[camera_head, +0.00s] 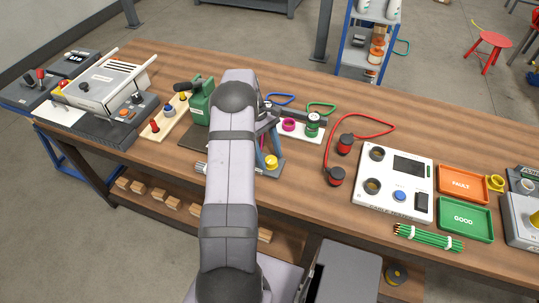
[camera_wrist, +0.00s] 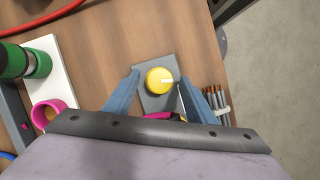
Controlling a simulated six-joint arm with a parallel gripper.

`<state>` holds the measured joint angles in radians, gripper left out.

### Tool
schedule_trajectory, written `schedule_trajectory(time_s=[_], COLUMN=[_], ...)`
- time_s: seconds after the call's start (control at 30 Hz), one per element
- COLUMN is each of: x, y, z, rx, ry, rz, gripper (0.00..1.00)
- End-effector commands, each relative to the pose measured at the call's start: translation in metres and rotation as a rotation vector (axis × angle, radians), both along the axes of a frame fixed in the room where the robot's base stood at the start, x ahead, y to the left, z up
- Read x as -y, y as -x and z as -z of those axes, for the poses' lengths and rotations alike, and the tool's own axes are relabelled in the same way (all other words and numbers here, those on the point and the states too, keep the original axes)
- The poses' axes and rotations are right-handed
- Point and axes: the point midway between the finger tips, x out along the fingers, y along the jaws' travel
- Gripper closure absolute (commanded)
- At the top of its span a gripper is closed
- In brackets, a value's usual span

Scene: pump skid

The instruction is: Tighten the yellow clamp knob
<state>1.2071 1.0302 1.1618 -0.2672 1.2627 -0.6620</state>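The yellow clamp knob (camera_wrist: 159,80) is round, with a pale pointer mark toward its right side. It sits on a small grey plate (camera_wrist: 154,103) and also shows in the head view (camera_head: 271,162), just below my arm's end. My gripper (camera_wrist: 161,77) has two blue fingers standing apart, one on each side of the knob. The fingertips look close to the knob's sides, with a narrow gap on the left. On the right I cannot tell whether it touches. In the head view my gripper (camera_head: 269,156) is over the plate, partly hidden by my arm.
A green pump (camera_head: 201,103) stands to the left. A magenta ring (camera_head: 289,125) and a green-capped cylinder (camera_head: 312,125) are on a white plate (camera_head: 316,137) behind. Grey-orange sticks (camera_wrist: 216,101) lie right of the plate in the wrist view. A white tester (camera_head: 393,184) stands to the right.

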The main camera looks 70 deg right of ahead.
Motion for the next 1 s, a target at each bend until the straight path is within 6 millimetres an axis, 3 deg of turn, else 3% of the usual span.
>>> schedule_trajectory(time_s=[0.27, 0.73, 1.0], x=[0.001, 0.012, 0.013], y=[-0.001, -0.021, -0.025], z=[-0.003, -0.055, -0.068], rx=[0.001, 0.001, 0.0], ry=[0.001, 0.003, 0.0], rz=[0.0, -0.001, -0.001], gripper=[0.49, 0.49, 0.49])
